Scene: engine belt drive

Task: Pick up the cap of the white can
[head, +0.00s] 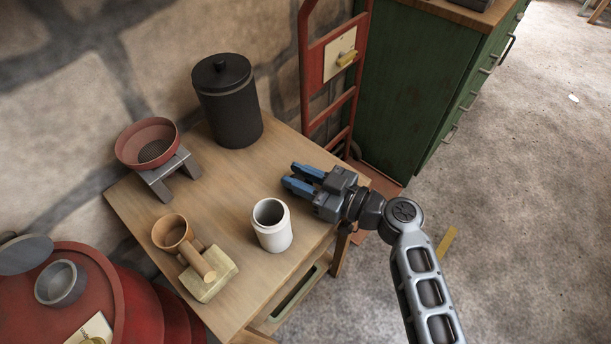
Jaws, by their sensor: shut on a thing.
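The white can (274,233) stands upright on the wooden table near its front right edge. Its top is open and shows a dark inside, with no cap on it. My gripper (295,178) is above the table's right side, just up and right of the can and apart from it. Its two blue fingers point left, with a narrow gap between them. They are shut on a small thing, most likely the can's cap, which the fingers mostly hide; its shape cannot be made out.
On the table (232,190) are a black lidded canister (231,105), a red sieve (147,137) on a grey stand, and a wooden mug (172,232) beside a mallet (208,275). A red drum (140,300) stands left. A red hand truck (314,70) and green cabinet (405,85) stand behind.

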